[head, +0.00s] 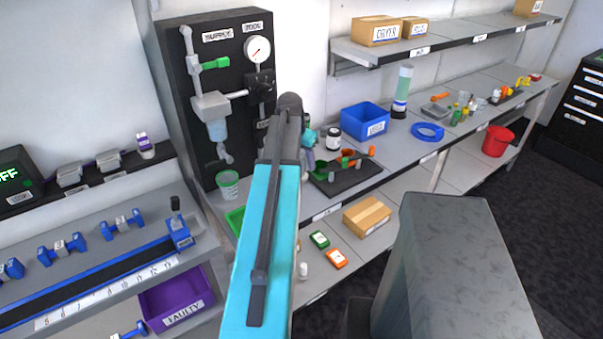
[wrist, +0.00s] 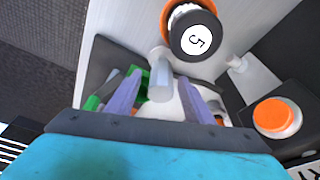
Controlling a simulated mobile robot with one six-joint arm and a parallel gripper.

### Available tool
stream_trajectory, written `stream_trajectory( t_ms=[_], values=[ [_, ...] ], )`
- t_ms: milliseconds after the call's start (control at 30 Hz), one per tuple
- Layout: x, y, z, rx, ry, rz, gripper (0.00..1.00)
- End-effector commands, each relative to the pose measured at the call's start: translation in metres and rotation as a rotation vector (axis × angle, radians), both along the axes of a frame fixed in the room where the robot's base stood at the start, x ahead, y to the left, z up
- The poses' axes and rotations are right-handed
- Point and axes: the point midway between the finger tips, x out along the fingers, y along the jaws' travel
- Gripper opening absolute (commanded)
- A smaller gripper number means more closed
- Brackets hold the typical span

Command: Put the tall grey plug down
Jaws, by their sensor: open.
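In the wrist view a grey cylinder, seemingly the tall grey plug (wrist: 160,80), shows between the two fingers of my gripper (wrist: 159,78). The fingers are apart, one on each side of it, and I see a gap on at least the right side. Its lower end and what it rests on are partly hidden. In the head view my own arm hides the grey plug and most of my gripper. The dark tray (head: 350,184) on the bench carries small orange and green pieces.
In the head view a white jar (head: 333,138) and a blue bin (head: 366,121) stand behind the tray. The black supply panel (head: 180,75) rises to the left.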

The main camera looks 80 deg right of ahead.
Motion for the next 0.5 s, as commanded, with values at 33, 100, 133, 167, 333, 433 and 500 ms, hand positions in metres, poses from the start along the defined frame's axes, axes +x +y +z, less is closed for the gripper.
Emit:
stream_trajectory(
  t_ms=[33, 100, 133, 167, 333, 433, 500],
  values=[
    [-0.001, -0.001, -0.004, 0.002, 0.0, 0.0, 0.47],
    [-0.001, -0.003, -0.01, 0.002, 0.0, 0.0, 0.47],
    [-0.002, -0.003, -0.012, 0.001, 0.0, 0.0, 0.47],
    [-0.002, -0.004, -0.014, 0.001, 0.0, 0.0, 0.47],
    [-0.003, -0.005, -0.02, 0.001, 0.0, -0.001, 0.47],
    [-0.003, -0.005, -0.021, 0.001, -0.001, -0.001, 0.47],
    [-0.003, -0.005, -0.021, 0.001, -0.001, -0.001, 0.47]
  ],
)
